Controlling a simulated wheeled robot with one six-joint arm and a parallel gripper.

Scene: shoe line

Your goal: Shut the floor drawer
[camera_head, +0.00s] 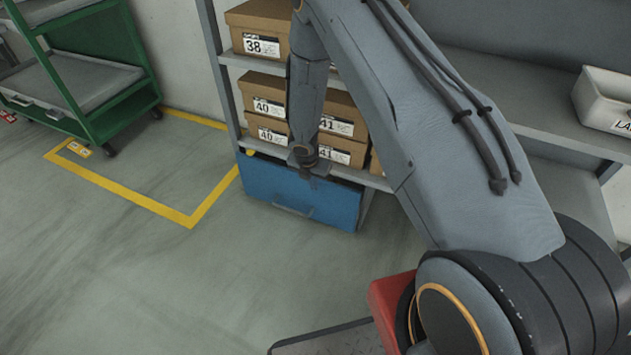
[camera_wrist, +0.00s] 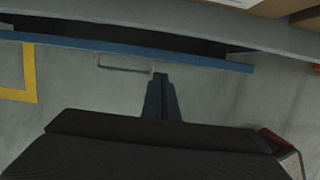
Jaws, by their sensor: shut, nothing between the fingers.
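The floor drawer (camera_head: 285,195) has a blue front and sits at the bottom of the shelf unit. It stands partly out: the wrist view shows a dark gap between its blue front edge (camera_wrist: 75,43) and the shelf. A thin bar handle (camera_wrist: 125,69) shows on the front. My gripper (camera_head: 305,172) hangs over the drawer front in the head view. In the wrist view its closed fingers (camera_wrist: 160,77) point at the front, just right of the handle. It is shut and empty. I cannot tell whether the fingertips touch the front.
Shoe boxes (camera_head: 262,90) stand on the shelves above the drawer. A green cart (camera_head: 120,120) stands at the left behind yellow floor tape (camera_head: 130,192). A white bin (camera_head: 605,95) sits on the counter at right. The floor left of the drawer is clear.

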